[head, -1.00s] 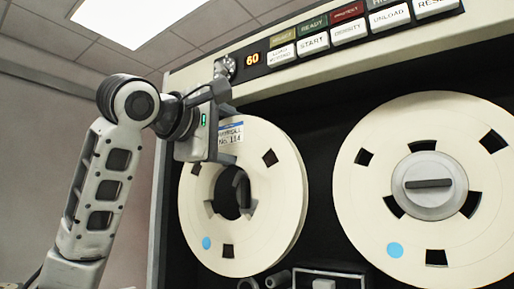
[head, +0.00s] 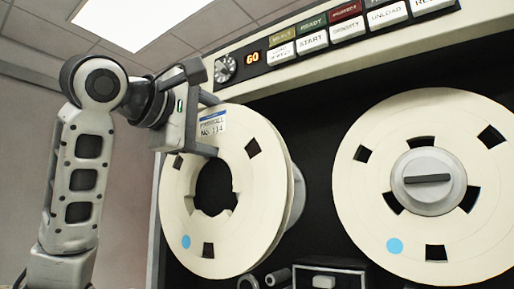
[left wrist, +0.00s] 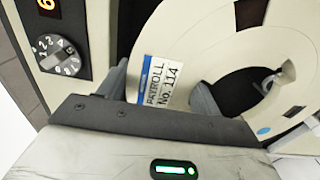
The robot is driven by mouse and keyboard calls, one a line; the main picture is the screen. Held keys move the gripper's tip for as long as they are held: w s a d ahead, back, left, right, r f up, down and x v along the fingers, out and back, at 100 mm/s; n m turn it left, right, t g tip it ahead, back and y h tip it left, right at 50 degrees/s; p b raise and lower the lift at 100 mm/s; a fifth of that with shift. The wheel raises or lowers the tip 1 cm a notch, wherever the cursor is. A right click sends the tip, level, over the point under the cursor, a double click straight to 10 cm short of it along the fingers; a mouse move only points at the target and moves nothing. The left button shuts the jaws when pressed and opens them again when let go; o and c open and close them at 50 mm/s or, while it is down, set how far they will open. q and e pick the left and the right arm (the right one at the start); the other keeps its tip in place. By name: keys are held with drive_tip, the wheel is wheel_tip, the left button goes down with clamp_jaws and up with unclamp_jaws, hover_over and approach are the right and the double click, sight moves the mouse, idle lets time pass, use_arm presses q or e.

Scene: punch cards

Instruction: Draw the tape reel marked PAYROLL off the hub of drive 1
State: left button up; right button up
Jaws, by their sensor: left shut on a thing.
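The cream tape reel (head: 268,190) at the left in the head view has a label reading PAYROLL No. 114 (head: 212,126) at its upper rim. The label also shows in the left wrist view (left wrist: 160,85). My left gripper (head: 207,124) is shut on the reel at its upper left, with its fingers either side of the label in the left wrist view (left wrist: 161,90). The reel stands out from the drive, tilted in view, with a dark centre hole. A grey hub part (left wrist: 267,84) shows through the hole in the left wrist view. My right gripper is not in view.
A second cream reel (head: 365,210) sits on a grey hub (head: 428,195) at the right. A control panel with buttons (head: 312,41), an orange display (head: 252,57) and a dial (head: 225,68) runs above. A small box (head: 330,279) stands below. Left of the cabinet is open room.

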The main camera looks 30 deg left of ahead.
use_arm(q)
drive_tip(key=s+b, duration=0.1)
drive_tip(key=s, duration=0.6)
drive_tip(key=shift+a+f, duration=0.2)
drive_tip(key=shift+a, duration=0.05)
drive_tip(key=shift+w, duration=0.15)
